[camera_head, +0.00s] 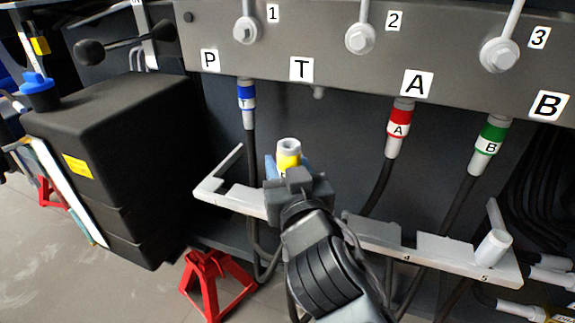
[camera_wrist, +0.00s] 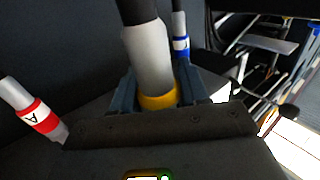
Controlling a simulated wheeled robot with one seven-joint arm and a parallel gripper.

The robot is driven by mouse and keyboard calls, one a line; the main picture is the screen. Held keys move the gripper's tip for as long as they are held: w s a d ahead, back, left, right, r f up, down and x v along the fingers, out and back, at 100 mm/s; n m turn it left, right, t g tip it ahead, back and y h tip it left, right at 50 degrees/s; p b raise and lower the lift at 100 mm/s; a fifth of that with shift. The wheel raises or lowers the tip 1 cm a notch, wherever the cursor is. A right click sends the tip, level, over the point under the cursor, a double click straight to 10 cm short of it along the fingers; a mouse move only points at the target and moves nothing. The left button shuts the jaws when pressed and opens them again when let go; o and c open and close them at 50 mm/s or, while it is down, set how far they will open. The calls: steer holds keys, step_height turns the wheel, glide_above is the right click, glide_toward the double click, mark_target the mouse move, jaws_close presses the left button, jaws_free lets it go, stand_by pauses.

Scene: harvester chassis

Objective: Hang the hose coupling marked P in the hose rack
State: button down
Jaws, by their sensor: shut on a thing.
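My gripper (camera_head: 289,175) is shut on a pale grey coupling with a yellow band (camera_head: 288,158). It stands roughly upright, its letter mostly hidden by the jaws. In the wrist view the coupling (camera_wrist: 148,60) sits between the blue-grey jaws (camera_wrist: 158,92), a black hose at its end. The hose rack (camera_head: 375,234) is a light grey rail with notches, behind and beside my gripper; numbers 4 and 5 show, the middle is hidden by my arm. The held coupling appears above the rack, apart from the panel.
Blue T (camera_head: 247,97), red A (camera_head: 399,125) and green B (camera_head: 490,138) couplings hang under the panel (camera_head: 330,45). A bare stub (camera_head: 318,93) is below label T. A black tank (camera_head: 120,150) stands left; a red jack stand (camera_head: 215,285) is below.

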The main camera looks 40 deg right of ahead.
steer(key=shift+s, duration=0.1)
steer(key=s+d+p, duration=0.1)
steer(key=s+d, duration=0.4)
steer(key=s, duration=0.2)
steer(key=shift+s, duration=0.15)
stand_by(0.5)
step_height(320, 180, down, 2)
steer(key=shift+f+b, duration=0.15)
steer(key=shift+b, duration=0.75)
